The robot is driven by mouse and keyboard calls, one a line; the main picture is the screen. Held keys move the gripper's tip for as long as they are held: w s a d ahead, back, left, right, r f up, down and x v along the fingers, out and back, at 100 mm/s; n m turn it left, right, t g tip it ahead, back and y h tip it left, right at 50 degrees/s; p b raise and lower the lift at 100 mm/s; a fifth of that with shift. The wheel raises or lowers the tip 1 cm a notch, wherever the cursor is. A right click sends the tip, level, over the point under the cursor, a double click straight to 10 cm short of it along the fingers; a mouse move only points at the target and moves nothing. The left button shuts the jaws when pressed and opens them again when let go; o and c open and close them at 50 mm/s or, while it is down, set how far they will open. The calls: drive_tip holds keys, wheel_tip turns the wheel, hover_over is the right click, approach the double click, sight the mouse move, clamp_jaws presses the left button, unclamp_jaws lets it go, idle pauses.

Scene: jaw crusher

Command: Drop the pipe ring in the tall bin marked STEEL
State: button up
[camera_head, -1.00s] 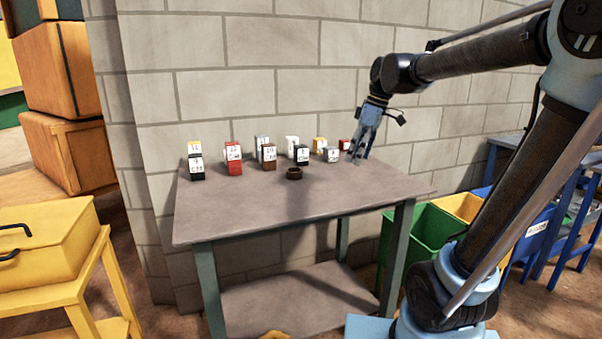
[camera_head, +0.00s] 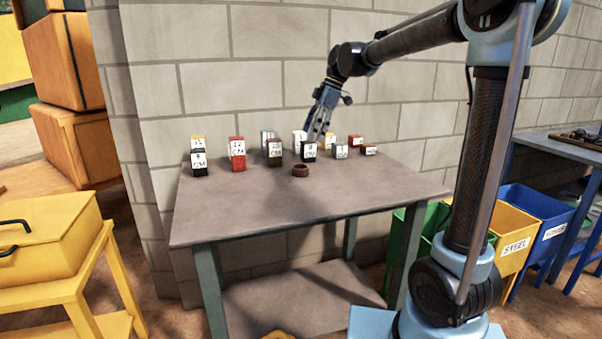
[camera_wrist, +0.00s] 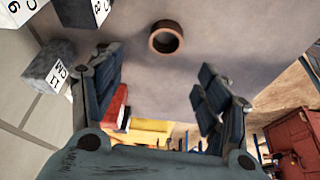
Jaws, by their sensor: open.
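The pipe ring (camera_head: 300,170), a short brown ring, lies on the grey table (camera_head: 240,212) in front of the row of small labelled blocks. It also shows in the wrist view (camera_wrist: 166,38), beyond my fingertips and near the top middle. My gripper (camera_head: 318,133) is open and empty, above the back of the table and a little right of the ring. Its two fingers stand wide apart in the wrist view (camera_wrist: 160,85). A yellow bin marked STEEL (camera_head: 515,246) stands on the floor right of the table, partly hidden behind my arm.
A green bin (camera_head: 408,235) and a blue bin (camera_head: 545,212) flank the yellow one. A block wall rises behind. The table's front is clear.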

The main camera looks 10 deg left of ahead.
approach(300, 170)
drive_tip(key=w+a+f, duration=0.2)
drive_tip(key=w+f, duration=0.1)
drive_tip(key=shift+a+f, duration=0.15)
drive_tip(key=shift+a, duration=0.05)
drive_tip(key=shift+s+x, duration=0.2)
drive_tip(key=shift+x, duration=1.15)
drive_tip(key=shift+s+x, duration=0.25)
drive_tip(key=shift+x, duration=1.1)
drive_tip(key=shift+d, duration=0.1)
drive_tip(key=shift+c, duration=0.3)
drive_tip(key=c, duration=1.4)
drive_tip(key=shift+o, duration=0.2)
